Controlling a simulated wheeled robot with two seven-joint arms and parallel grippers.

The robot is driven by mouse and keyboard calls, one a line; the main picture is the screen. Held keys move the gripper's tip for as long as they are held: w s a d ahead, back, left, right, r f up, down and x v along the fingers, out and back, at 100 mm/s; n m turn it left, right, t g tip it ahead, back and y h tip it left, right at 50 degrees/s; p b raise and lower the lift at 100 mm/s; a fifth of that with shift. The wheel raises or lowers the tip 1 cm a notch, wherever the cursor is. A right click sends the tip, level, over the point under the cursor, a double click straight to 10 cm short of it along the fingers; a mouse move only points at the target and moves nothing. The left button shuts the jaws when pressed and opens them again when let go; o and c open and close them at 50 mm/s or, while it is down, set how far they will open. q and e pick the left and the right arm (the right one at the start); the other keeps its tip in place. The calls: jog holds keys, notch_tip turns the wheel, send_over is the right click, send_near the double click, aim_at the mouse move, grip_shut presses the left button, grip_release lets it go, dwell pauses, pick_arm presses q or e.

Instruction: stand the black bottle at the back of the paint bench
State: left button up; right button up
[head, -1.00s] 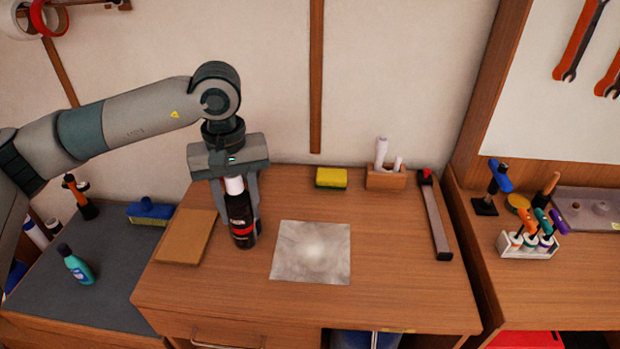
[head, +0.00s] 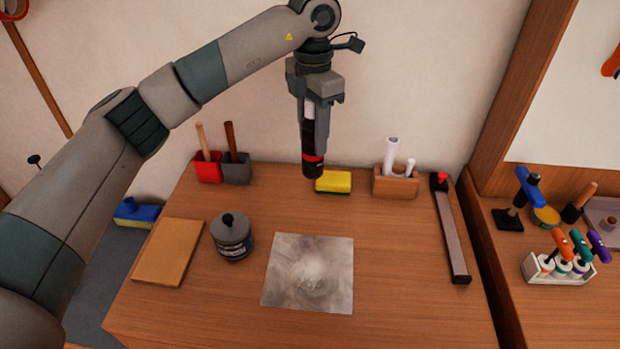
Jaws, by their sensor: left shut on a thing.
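The black bottle (head: 309,160) has a red band near its base and a pale upper part. My left gripper (head: 314,122) is shut on its upper part, pointing down. The bottle is upright at the back of the paint bench (head: 395,265), by the left end of the yellow sponge (head: 335,183). I cannot tell whether its base touches the bench top or hangs a little above it. The fingers hide part of the bottle's upper end. My right gripper is not in view.
A red holder (head: 208,172) and a grey holder (head: 237,174) stand at the back left, a wooden block with white tools (head: 395,182) at the back right. A grey-lidded jar (head: 232,240), a tan board (head: 168,252) and a metal sheet (head: 308,272) lie nearer.

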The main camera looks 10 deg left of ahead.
pick_arm(q)
jog(key=shift+w+d+r+n, duration=0.1)
jog(key=shift+w+d+n, duration=0.35)
jog(key=shift+n, duration=0.25)
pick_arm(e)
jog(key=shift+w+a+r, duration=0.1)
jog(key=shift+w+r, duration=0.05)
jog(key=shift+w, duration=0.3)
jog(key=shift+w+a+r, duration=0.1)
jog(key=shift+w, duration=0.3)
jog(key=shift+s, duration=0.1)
pick_arm(q)
jog(key=shift+a, duration=0.1)
